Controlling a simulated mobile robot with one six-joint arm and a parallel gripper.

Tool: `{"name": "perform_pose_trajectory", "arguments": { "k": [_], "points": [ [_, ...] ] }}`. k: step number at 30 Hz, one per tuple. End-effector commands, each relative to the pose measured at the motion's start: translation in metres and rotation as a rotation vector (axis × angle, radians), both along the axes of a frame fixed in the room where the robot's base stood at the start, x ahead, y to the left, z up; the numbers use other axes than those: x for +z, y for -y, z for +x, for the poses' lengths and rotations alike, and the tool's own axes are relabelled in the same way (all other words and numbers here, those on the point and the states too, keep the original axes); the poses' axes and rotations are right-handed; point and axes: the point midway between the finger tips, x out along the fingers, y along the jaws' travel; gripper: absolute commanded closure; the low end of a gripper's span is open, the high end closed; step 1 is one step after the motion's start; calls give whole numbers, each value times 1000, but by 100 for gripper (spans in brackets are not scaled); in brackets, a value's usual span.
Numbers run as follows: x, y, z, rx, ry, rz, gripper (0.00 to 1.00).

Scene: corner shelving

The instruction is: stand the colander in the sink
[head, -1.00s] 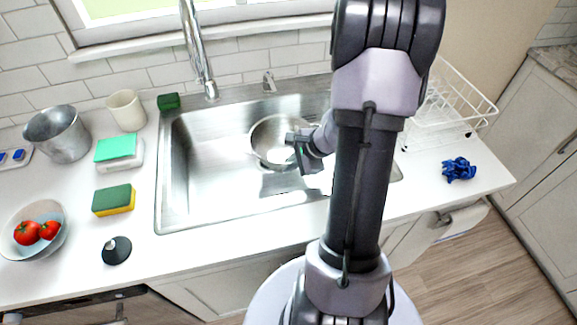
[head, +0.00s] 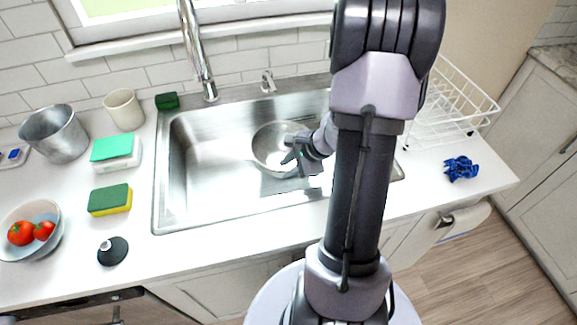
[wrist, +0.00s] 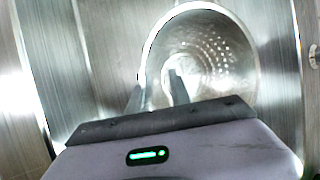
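The colander (head: 268,141) is a round metal bowl inside the steel sink (head: 190,190), right of its middle. Its opening faces up and it appears to rest on the basin floor. The wrist view shows the colander (wrist: 215,50) with small holes in its wall. My gripper (head: 290,158) is at the colander's near right side in the head view. In the wrist view its two fingers (wrist: 157,95) are apart, at the near rim, one near the outside and one over the inside. I see nothing clamped between them. My gripper hides part of the rim.
A tall faucet (head: 196,50) stands behind the sink. A metal pot (head: 55,134), cup (head: 124,109), sponges and a tomato bowl (head: 30,230) are on the left counter. A white dish rack (head: 450,105) and blue cloth (head: 460,169) are on the right. The sink's left part is empty.

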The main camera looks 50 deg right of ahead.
Motion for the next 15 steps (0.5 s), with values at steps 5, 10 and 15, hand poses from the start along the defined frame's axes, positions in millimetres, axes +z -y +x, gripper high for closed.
{"name": "perform_pose_trajectory", "arguments": {
  "k": [5, 10, 15],
  "points": [
    [24, 1, -2, -1, 0, -1, 75],
    [69, 9, -30, -3, 2, -2, 75],
    [102, 14, -52, -2, 1, -2, 75]
  ]
}}
